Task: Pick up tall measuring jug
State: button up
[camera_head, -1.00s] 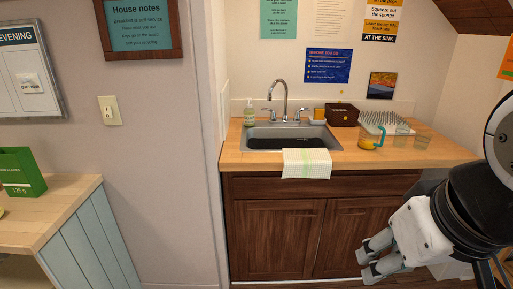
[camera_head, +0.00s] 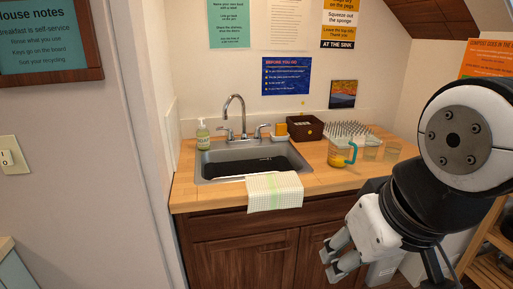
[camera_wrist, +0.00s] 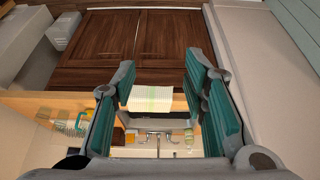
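The measuring jug (camera_head: 340,155) stands upright on the wooden counter, right of the sink. It is clear with a teal handle on its right and yellow-orange on its body. In the wrist view, which looks upside down, the jug (camera_wrist: 66,127) shows at the lower left, partly hidden by a finger. My gripper (camera_head: 337,260) hangs low in front of the cabinet, below the counter top and apart from the jug. The wrist view shows my gripper (camera_wrist: 160,85) open, with nothing between its teal-padded fingers.
Two clear glasses (camera_head: 371,151) (camera_head: 392,152) stand right of the jug. A spiked drying rack (camera_head: 348,131) and a dark brown box (camera_head: 305,127) are behind it. The sink (camera_head: 210,171) is to its left. A checked towel (camera_head: 274,192) hangs over the counter's front edge.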

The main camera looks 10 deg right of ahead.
aim_at(341, 142)
jog(key=i+j+z, duration=0.25)
jog(key=z, duration=0.15)
jog(key=i+j+z, duration=0.65)
jog(key=j+z, duration=0.15)
